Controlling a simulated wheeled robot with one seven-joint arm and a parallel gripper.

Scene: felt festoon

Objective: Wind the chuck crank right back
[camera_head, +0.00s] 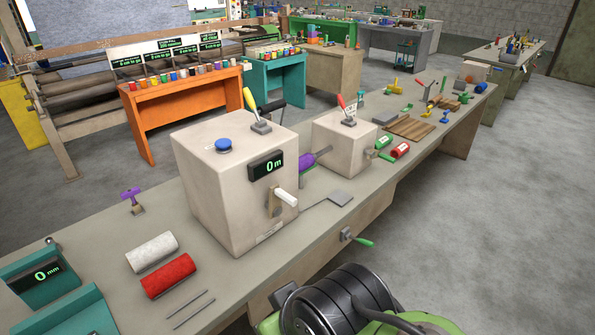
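A large beige box (225,185) with a display reading "0 m" (267,166) stands on the long workbench. A crank with a white handle (286,197) is on its front face; the handle sticks out to the right. A second crank with a green handle (358,240) is on the bench's front edge, pointing right. I cannot tell which one is the chuck crank. A purple piece (307,160) sits between the large box and a smaller beige box (343,145). My black and green arm fills the bottom of the view. My gripper's fingertips are not seen.
White (151,253) and red (168,275) rolls and two thin rods lie on the bench left of the large box. A grey flat-bladed tool (340,198) lies right of the white-handled crank. Small tools crowd the bench's far end. Grey floor right of the bench is clear.

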